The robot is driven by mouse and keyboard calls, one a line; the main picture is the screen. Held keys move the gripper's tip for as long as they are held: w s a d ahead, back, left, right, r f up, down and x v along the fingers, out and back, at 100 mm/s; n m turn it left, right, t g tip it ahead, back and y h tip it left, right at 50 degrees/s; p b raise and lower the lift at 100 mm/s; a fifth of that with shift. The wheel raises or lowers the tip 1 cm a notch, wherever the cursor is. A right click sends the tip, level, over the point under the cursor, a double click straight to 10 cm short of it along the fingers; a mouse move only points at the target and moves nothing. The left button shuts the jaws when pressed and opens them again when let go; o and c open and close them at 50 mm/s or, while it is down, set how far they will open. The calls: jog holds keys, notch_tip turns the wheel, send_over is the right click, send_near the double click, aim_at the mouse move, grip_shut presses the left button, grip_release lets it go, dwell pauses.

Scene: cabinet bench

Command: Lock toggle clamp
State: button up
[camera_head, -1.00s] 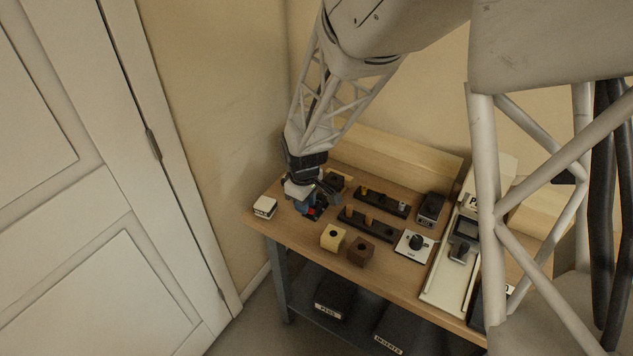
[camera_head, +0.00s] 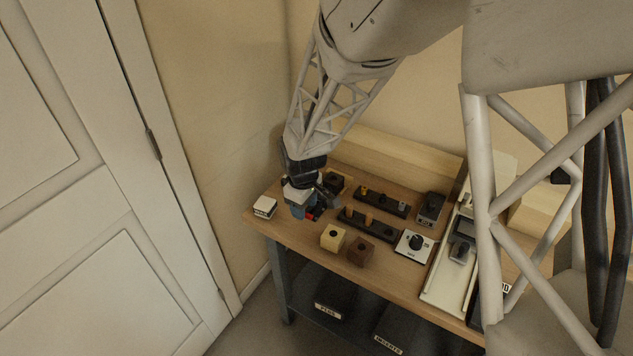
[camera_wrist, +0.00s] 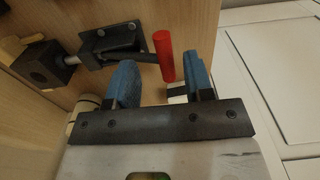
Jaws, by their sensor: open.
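The toggle clamp (camera_wrist: 108,42) has a dark bracket on the wooden bench top and a red-tipped lever (camera_wrist: 164,56). In the wrist view its metal rod reaches left to a black block (camera_wrist: 46,65). The red tip also shows in the head view (camera_head: 313,216), at the bench's left end. My gripper (camera_wrist: 161,66) has blue fingers, spread open. In the wrist view the red tip stands between the two fingers, nearer the right one, with a visible gap on the left. Whether a finger touches it I cannot tell. In the head view my gripper hides most of the clamp.
A white labelled box (camera_head: 264,207) is left of my gripper. A pale block (camera_head: 333,237) and a brown block (camera_head: 360,251) stand in front. Dark peg racks (camera_head: 368,224) and a white dial box (camera_head: 414,245) are to the right. A wall is close on the left.

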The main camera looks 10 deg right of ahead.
jog(key=shift+r, duration=0.15)
jog(key=shift+r, duration=3.35)
jog(key=shift+s+d+r, duration=0.1)
jog(key=shift+s+r, duration=0.05)
jog(key=shift+r, duration=0.15)
jog(key=s+d+r+m+t, duration=0.1)
jog(key=s+d+r+m, duration=0.2)
jog(key=s+r, duration=0.6)
jog(key=s+d+r+m+t, duration=0.1)
jog(key=s+d+r+m, duration=0.2)
jog(key=s, duration=1.2)
notch_tip(320, 180, up, 6)
jog(key=m, duration=0.3)
jog(key=shift+s+d+r+t, duration=0.25)
jog(key=shift+s+d+t, duration=0.05)
jog(key=shift+d, duration=0.1)
